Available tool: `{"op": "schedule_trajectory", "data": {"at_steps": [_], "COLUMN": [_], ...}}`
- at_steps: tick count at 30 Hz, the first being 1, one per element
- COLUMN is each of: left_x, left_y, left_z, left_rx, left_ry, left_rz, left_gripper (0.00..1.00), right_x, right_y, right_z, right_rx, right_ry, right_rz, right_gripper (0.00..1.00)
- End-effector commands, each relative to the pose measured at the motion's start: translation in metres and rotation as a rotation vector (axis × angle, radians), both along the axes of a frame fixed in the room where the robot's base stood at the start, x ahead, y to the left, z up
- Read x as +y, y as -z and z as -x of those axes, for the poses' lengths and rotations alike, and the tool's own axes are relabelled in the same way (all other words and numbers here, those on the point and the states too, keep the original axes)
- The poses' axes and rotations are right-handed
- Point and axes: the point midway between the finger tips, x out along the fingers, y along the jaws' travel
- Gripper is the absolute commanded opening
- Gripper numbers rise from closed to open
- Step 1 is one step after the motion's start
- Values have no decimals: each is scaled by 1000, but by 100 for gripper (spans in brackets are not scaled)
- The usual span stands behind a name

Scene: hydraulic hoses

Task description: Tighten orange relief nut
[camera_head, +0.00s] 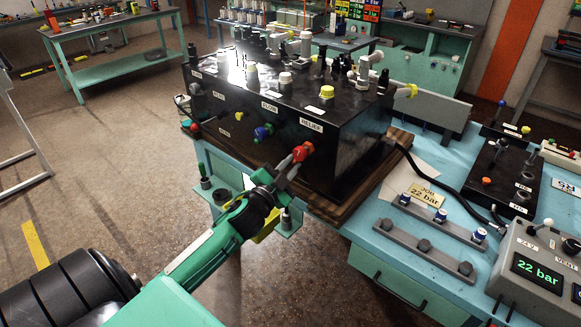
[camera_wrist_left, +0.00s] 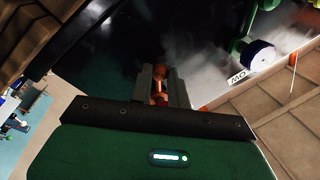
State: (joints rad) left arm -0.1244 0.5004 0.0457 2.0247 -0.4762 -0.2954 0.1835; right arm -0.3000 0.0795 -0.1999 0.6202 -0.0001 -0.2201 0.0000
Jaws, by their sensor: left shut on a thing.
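The orange relief nut (camera_head: 303,151) sits on the front face of a black hydraulic block (camera_head: 345,150), just below the RELIEF label. My left gripper (camera_head: 290,165) reaches in from the lower left and is shut on the nut's stem or body. In the left wrist view the orange nut (camera_wrist_left: 159,84) shows between my two grey fingers, against the dark block face. The exact grip contact is partly hidden by the fingers. My right gripper is not in view.
A grey gauge box (camera_head: 520,265) reads 22 bar, and a card (camera_head: 425,196) reads Job 22 bar. A black hose (camera_head: 435,180) crosses the blue bench. Open floor lies left.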

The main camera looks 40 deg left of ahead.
Motion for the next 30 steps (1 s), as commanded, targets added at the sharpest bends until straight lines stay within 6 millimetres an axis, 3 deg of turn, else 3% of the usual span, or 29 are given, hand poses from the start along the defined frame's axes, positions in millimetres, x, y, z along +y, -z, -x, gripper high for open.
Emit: {"op": "schedule_trajectory", "data": {"at_steps": [6,7,10,22,30], "left_x": [0,0,0,-1,-3], "left_y": [0,0,0,2,9], "left_z": [0,0,0,6,44], "left_rx": [0,0,0,1,2], "left_ry": [0,0,0,0,0], "left_rz": [1,1,1,2,4], "left_gripper": [0,21,39,39,39], "right_x": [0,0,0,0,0], "right_y": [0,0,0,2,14], "right_z": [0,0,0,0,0], "right_rx": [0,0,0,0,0], "right_ry": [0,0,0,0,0], "right_rz": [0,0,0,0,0], "right_gripper": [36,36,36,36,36]}}
